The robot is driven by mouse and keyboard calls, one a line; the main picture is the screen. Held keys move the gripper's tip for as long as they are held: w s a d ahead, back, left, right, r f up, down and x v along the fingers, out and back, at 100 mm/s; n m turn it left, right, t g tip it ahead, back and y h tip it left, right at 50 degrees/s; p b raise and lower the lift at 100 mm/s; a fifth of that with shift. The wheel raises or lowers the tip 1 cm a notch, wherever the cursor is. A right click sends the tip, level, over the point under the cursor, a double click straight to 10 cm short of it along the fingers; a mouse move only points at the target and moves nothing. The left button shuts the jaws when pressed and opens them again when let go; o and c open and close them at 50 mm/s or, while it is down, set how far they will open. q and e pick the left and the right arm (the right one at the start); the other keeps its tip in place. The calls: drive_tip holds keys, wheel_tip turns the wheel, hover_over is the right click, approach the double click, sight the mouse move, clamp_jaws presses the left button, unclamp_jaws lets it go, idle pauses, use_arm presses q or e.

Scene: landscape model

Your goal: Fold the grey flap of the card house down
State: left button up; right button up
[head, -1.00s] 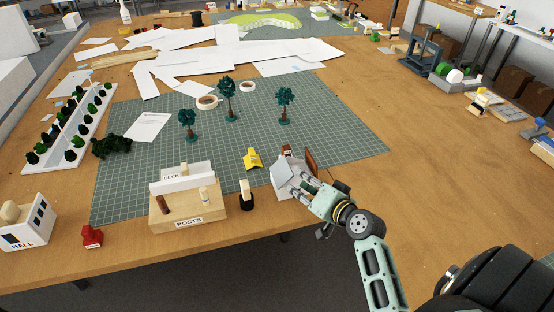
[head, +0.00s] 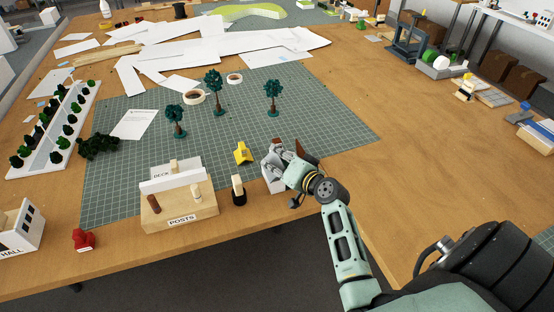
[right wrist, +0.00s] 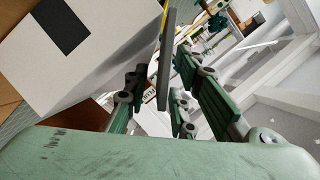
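The card house (head: 271,182) stands near the front edge of the green cutting mat, partly hidden by my right gripper. In the right wrist view a white wall (right wrist: 35,75) with a black square window fills the upper left. A thin grey panel, seemingly the grey flap (right wrist: 164,65), shows nearly edge-on beside that wall. My right gripper (right wrist: 160,95) has its green fingers apart, with the grey panel between them; I cannot tell whether they touch it. In the head view the right gripper (head: 280,161) is at the top of the house. My left gripper is not in view.
A wooden posts block (head: 180,214), a black-based peg (head: 238,190) and a yellow piece (head: 243,152) stand left of the house. Small trees (head: 272,97) stand behind on the cutting mat (head: 330,130).

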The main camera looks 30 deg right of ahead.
drive_tip(key=c, duration=0.3)
clamp_jaws()
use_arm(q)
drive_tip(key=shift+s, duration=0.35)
use_arm(e)
drive_tip(key=b, duration=0.2)
drive_tip(key=f+m+b, duration=0.1)
drive_tip(key=shift+s+d+f+t+y+b, duration=0.1)
drive_tip(key=shift+d+f+t+y+b, duration=0.1)
drive_tip(key=shift+d+t+y+b, duration=0.15)
drive_tip(key=shift+d+m+b, duration=0.1)
drive_tip(key=shift+m+b, duration=0.2)
drive_tip(key=shift+m, duration=0.2)
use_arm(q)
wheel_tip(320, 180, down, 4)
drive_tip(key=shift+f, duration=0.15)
use_arm(e)
drive_tip(key=shift+r, duration=0.15)
